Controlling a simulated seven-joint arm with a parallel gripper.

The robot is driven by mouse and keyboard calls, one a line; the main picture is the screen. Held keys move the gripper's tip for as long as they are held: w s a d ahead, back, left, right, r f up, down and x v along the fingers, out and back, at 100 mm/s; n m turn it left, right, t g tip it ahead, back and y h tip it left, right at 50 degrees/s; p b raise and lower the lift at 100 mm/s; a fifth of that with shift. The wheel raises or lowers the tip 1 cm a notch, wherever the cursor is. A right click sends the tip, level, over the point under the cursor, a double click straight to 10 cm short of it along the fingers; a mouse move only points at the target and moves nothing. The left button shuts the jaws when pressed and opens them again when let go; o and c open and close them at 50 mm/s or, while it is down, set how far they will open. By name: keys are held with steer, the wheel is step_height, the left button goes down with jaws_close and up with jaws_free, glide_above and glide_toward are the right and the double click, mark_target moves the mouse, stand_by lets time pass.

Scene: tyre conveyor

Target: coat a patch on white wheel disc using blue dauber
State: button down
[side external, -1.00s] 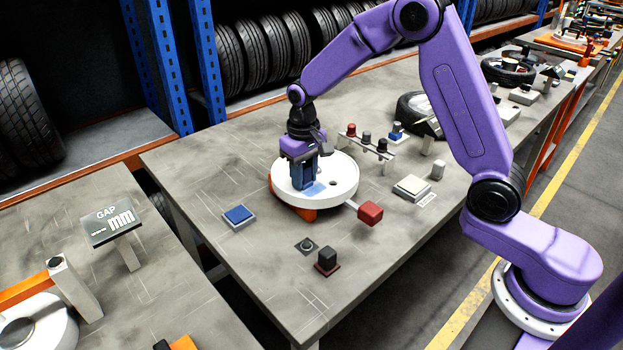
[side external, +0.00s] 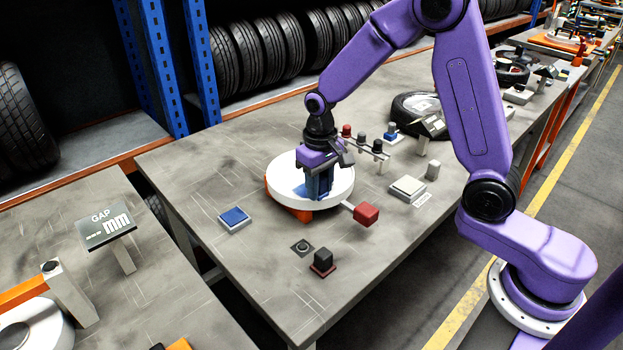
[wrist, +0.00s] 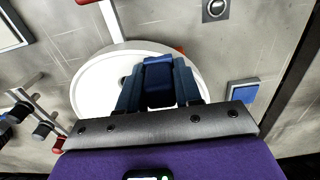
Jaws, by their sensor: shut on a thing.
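The white wheel disc (side external: 283,174) lies flat on an orange support on the table; it also shows in the wrist view (wrist: 93,83). My gripper (side external: 319,187) is over the disc, pointing down, shut on the blue dauber (wrist: 159,82). In the side view the dauber's lower end is at the disc's top face, right of the middle; I cannot tell whether it touches. A light-blue patch (side external: 299,191) shows on the disc just left of the gripper. In the wrist view the fingers flank the dauber and hide part of the disc.
A blue-topped pad (side external: 234,218) lies left of the disc. A red block (side external: 366,214) on a bar sticks out at its front right. A rack of knobs (side external: 362,144) stands behind. A dark block (side external: 322,260) and round button (side external: 302,247) are in front.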

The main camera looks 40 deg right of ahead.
mark_target(299, 182)
steer(key=shift+w, duration=3.2)
steer(key=shift+w+r, duration=0.2)
steer(key=shift+r, duration=0.05)
step_height(299, 182, up, 8)
steer(key=shift+f, duration=0.2)
steer(key=shift+s+a, duration=0.1)
steer(key=shift+s, duration=0.1)
